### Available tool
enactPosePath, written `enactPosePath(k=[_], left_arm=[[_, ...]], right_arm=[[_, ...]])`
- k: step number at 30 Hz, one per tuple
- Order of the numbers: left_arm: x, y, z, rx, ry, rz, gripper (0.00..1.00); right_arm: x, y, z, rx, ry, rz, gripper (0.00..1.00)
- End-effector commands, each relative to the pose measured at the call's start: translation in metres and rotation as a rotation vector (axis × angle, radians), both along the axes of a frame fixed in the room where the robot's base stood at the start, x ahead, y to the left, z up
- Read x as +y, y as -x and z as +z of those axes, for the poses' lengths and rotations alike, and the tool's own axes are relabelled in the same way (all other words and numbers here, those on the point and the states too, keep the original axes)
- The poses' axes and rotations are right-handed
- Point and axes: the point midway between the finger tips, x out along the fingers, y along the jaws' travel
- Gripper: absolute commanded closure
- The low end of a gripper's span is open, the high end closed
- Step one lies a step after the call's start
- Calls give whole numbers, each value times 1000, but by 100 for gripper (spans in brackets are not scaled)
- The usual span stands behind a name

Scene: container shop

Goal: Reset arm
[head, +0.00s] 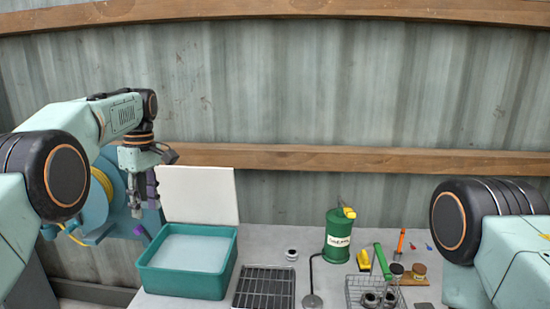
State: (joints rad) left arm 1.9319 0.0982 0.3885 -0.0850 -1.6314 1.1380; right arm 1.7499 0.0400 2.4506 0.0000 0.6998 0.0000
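My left arm comes in from the left and bends down at the wrist. My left gripper (145,202) points downward, above and to the left of the teal tub. Its two fingers hang apart with a narrow gap, and I see nothing held between them. Of my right arm only a shoulder part shows at the right edge; the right gripper is out of view.
A teal tub (184,285) stands at the bench's left, before a white board (200,193). A black rack (265,288), green can (338,238) and wire basket (355,290) with small tools lie rightward. A blue reel (108,190) is behind my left arm. The wall closes the back.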

Motion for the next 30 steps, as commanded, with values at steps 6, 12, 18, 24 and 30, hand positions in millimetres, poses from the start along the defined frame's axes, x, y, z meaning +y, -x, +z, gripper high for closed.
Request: enactPosePath(k=[6, 12, 18, 24, 30], left_arm=[[-3, -28, -51, -133, 4, -199, 65], [-12, -37, -136, -249, -12, -427, 65], [-23, -16, -231, -324, -35, -627, 65], [-35, 27, -317, -364, -57, -788, 65], [-44, 88, -391, -379, -78, -925, 65]], right_arm=[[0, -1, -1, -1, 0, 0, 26], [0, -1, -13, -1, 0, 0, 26], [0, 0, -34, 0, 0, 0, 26], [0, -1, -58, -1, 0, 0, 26], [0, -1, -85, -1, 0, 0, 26]])
